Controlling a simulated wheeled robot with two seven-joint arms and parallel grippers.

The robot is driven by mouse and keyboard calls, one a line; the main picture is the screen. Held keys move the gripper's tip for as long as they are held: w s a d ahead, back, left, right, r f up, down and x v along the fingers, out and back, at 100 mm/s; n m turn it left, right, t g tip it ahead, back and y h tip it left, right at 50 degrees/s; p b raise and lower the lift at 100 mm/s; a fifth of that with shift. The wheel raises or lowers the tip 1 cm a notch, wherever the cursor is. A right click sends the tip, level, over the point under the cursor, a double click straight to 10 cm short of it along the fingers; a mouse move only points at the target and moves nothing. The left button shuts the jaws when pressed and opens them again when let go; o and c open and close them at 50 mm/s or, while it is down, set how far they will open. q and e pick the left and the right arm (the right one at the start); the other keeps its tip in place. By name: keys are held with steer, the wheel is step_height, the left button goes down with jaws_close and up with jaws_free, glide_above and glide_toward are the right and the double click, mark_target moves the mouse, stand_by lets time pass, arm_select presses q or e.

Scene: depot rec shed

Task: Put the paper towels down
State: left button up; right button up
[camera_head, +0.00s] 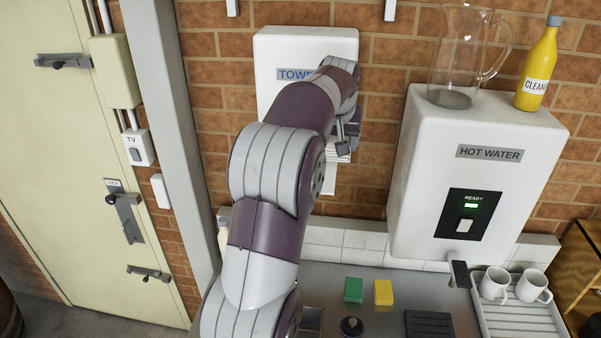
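A white wall dispenser lettered "TOW…" (275,45) hangs on the brick wall; my arm covers much of it. My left arm reaches up from the bottom, left of centre. My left gripper (346,138) is in front of the dispenser's lower right part. White layered paper, seemingly the paper towels (341,156), shows just below the fingers; the rest is hidden behind my arm. I cannot tell whether the fingers are closed on it. My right gripper is not in view.
A grey counter (335,279) below holds a green sponge (353,290), a yellow sponge (383,292) and a rack (515,318) with two white mugs. A hot water heater (421,169) at right carries a glass jug (458,60) and a yellow cleaner bottle (538,65).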

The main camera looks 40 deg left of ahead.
arm_select(q)
steer(key=a+f, duration=0.1)
steer(key=a+f+b, duration=0.1)
steer(key=a+f, duration=0.1)
steer(key=shift+s, duration=0.35)
steer(key=a, duration=0.1)
steer(key=a+f+p, duration=0.1)
steer(key=a, duration=0.1)
steer(key=s+a+f+p, duration=0.1)
steer(key=a, duration=0.1)
steer(key=shift+a, duration=0.25)
steer(key=shift+s+a+f+p, duration=0.1)
steer(key=shift+a+f+p, duration=0.15)
steer(key=shift+f+p, duration=0.15)
steer(key=f, duration=0.1)
steer(key=f+p, duration=0.2)
steer(key=shift+d+f, duration=0.25)
steer(key=shift+a+f, duration=0.1)
steer(key=shift+f, duration=0.15)
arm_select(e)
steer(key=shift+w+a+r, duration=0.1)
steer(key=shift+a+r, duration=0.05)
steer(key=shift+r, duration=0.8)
